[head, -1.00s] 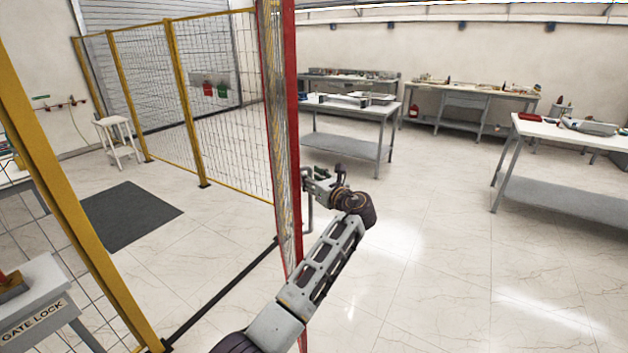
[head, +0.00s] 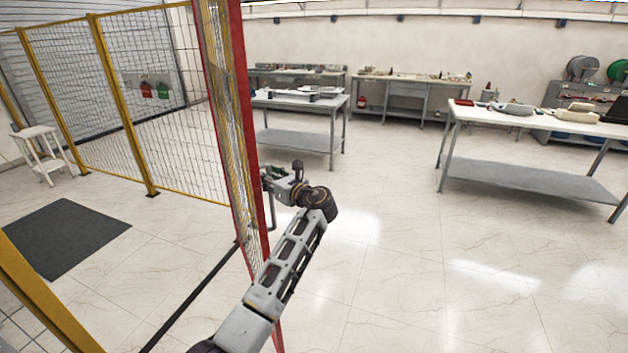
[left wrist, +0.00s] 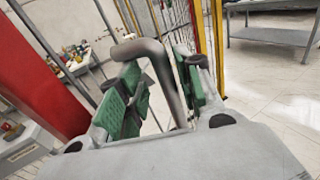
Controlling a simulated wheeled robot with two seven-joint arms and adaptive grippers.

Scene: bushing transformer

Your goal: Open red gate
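The red gate (head: 243,120) stands ajar and is seen nearly edge-on in the head view, swung away from the dark floor bar (head: 195,300). Its red frame (left wrist: 38,75) fills the left of the left wrist view. My left gripper (head: 272,179) is at the gate's right side, at its grey handle (head: 272,214). In the left wrist view, the green-padded fingers (left wrist: 160,95) stand apart on either side of the bent handle (left wrist: 150,50). A gap shows between the left pad and the handle; the right pad is close to it. My right gripper is not in view.
Yellow mesh fencing (head: 108,80) runs along the left, with a dark mat (head: 65,235) and a white stool (head: 38,135) inside it. Workbenches (head: 540,118) stand at the back and right. The floor at right centre is clear.

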